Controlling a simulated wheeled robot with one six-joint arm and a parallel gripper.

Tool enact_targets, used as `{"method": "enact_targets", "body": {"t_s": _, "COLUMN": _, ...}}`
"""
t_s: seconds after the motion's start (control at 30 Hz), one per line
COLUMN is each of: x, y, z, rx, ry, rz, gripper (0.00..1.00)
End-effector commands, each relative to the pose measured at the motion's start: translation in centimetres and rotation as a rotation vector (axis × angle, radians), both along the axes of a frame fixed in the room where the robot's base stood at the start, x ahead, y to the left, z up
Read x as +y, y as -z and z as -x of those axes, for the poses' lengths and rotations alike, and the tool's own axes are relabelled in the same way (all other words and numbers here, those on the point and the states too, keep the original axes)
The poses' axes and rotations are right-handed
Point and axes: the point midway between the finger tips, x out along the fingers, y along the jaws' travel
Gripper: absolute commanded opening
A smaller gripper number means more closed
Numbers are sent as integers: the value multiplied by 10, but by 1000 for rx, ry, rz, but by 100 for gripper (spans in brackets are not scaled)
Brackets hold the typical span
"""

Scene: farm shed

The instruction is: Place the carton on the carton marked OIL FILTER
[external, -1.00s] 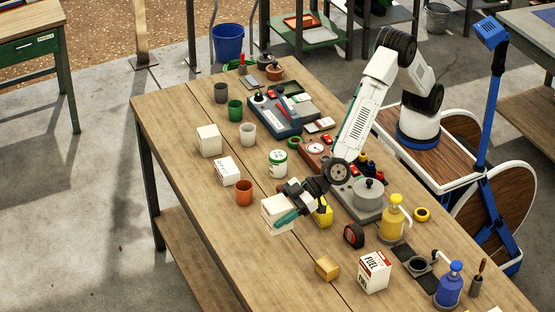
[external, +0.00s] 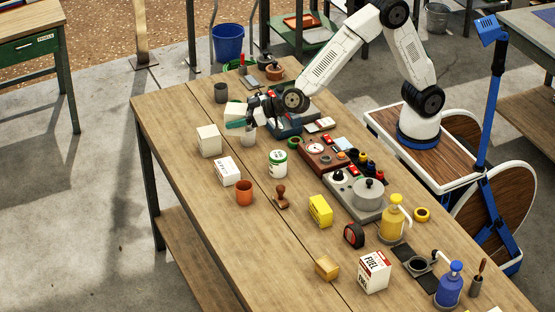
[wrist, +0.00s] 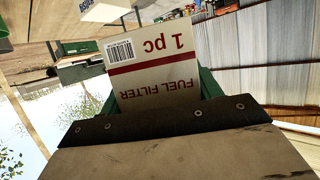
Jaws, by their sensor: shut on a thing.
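My gripper (external: 246,117) is above the far left part of the bench, shut on a white carton (external: 235,107). In the wrist view this carton (wrist: 158,78) shows upside down, with red FUEL FILTER and 1 pc print, a red band and a barcode; green fingers flank it. A white carton (external: 208,141) stands on the bench left of my gripper. Another white carton with dark print (external: 227,171) lies nearer the camera. A carton marked FUEL (external: 374,272) stands at the near end. I cannot read OIL FILTER on any carton.
A dark grey cup (external: 221,93), a blue device (external: 285,124), a green-white can (external: 278,163), an orange cup (external: 244,191) and a stamp (external: 281,198) stand around. The bench's left front is clear.

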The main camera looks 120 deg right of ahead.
Motion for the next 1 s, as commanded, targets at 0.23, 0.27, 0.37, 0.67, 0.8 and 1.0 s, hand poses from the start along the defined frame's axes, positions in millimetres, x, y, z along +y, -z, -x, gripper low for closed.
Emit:
{"method": "enact_targets", "body": {"t_s": 0.23, "x": -81, "y": 5, "z": 70, "rx": 15, "ry": 168, "rz": -2, "gripper": 40}}
{"method": "enact_targets", "body": {"t_s": 0.27, "x": -85, "y": 8, "z": 77, "rx": 18, "ry": 181, "rz": -2, "gripper": 40}}
{"method": "enact_targets", "body": {"t_s": 0.37, "x": -90, "y": 15, "z": 94, "rx": 29, "ry": 205, "rz": -2, "gripper": 40}}
{"method": "enact_targets", "body": {"t_s": 0.67, "x": -103, "y": 27, "z": 58, "rx": 29, "ry": 227, "rz": -2, "gripper": 40}}
{"method": "enact_targets", "body": {"t_s": 0.8, "x": -114, "y": 30, "z": 21, "rx": 29, "ry": 227, "rz": -1, "gripper": 40}}
{"method": "enact_targets", "body": {"t_s": 1.0, "x": -127, "y": 35, "z": -27, "rx": 27, "ry": 226, "rz": -1, "gripper": 40}}
